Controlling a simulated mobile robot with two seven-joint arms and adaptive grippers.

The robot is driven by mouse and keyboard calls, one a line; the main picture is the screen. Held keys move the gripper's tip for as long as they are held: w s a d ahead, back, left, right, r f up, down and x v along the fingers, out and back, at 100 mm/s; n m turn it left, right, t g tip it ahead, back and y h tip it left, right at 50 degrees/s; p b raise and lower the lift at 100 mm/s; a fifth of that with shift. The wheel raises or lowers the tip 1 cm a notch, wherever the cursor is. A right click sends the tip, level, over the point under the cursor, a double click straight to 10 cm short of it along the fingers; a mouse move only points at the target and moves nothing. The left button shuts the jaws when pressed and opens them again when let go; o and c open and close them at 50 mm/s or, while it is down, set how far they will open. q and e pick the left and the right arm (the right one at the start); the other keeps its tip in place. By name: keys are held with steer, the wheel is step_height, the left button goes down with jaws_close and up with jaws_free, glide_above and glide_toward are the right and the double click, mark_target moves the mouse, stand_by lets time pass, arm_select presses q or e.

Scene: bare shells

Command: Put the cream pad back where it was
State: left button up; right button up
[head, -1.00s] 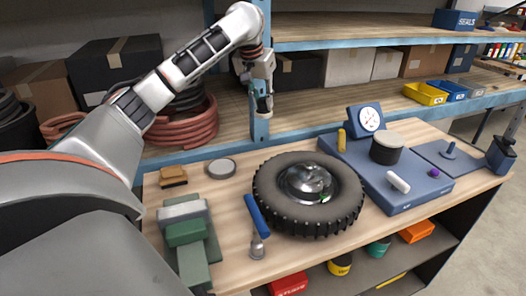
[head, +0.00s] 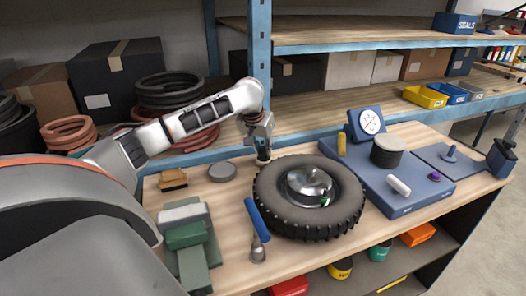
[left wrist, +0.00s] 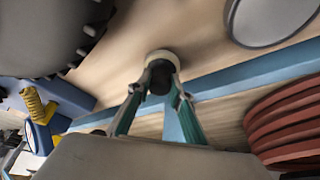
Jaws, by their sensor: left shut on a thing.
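My left gripper (head: 262,146) is low over the back edge of the bench, just behind and left of the tyre. In the left wrist view the gripper (left wrist: 161,84) is shut on the dark, knob-like part of the cream pad (left wrist: 162,57), whose round pale face shows beyond the fingertips. In the head view the pad is mostly hidden by the fingers. I cannot tell whether it touches the bench top. My right gripper is not in view.
The tyre (head: 265,202) with its metal hub is close to the gripper. A grey disc (head: 222,171) lies to its left. A blue base (head: 405,203) with a dial gauge (head: 370,121) stands right. A blue shelf post (head: 260,60) rises behind. Bare wood (head: 225,205) lies left of the tyre.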

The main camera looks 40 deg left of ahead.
arm_select(q)
steer(key=shift+f, duration=0.3)
steer(key=o, duration=1)
steer(key=v, duration=1.2)
steer(key=shift+d+r, duration=0.1)
steer(key=shift+r, duration=0.05)
steer(key=shift+s, duration=0.1)
